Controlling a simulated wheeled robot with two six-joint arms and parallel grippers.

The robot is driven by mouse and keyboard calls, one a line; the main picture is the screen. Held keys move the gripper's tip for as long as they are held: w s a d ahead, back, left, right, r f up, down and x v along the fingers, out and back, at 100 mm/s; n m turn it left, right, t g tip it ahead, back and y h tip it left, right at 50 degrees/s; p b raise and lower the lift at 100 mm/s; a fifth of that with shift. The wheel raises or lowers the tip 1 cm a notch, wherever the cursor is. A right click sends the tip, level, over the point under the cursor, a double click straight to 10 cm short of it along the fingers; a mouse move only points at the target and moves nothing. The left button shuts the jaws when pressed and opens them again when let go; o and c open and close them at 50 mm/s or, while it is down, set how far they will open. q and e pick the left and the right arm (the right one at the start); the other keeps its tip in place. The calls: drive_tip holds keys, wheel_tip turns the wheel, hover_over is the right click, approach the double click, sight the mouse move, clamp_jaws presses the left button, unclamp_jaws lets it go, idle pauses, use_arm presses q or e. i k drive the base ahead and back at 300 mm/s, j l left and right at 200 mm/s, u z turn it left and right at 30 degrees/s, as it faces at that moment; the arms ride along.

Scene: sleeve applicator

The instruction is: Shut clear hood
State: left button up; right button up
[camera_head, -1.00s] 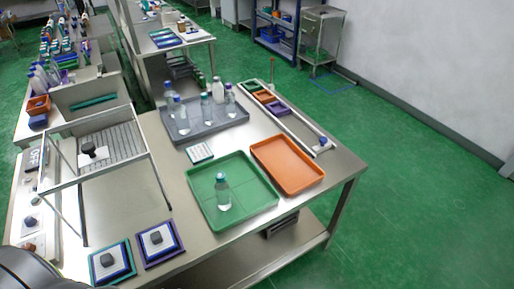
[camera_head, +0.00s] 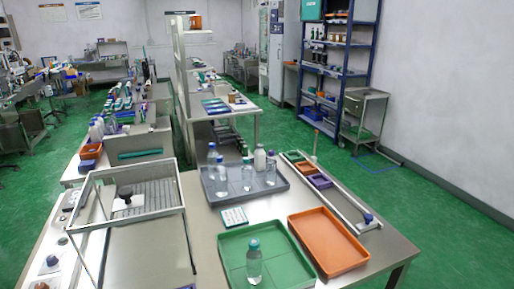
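The clear hood (camera_head: 128,219) is at the left of the head view, a see-through box shape with thin pale metal edges. Its front edge stands above the machine's bare metal deck (camera_head: 145,250), with a thin strut running down at the right, so it looks raised. Through it I see a ribbed grey bed and a black knob-like part (camera_head: 125,192). Neither of my grippers shows in this view, so nothing is seen touching the hood. The lower part of the machine is cut off by the bottom edge.
A control strip with knobs (camera_head: 52,261) lies left of the deck. To the right are a green tray (camera_head: 232,238) with a bottle (camera_head: 254,264), an orange tray (camera_head: 328,243) and a grey tray (camera_head: 276,188) of bottles. Green floor is open at far right.

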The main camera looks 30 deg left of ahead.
sight(127, 201)
drive_tip(key=u, duration=1.9)
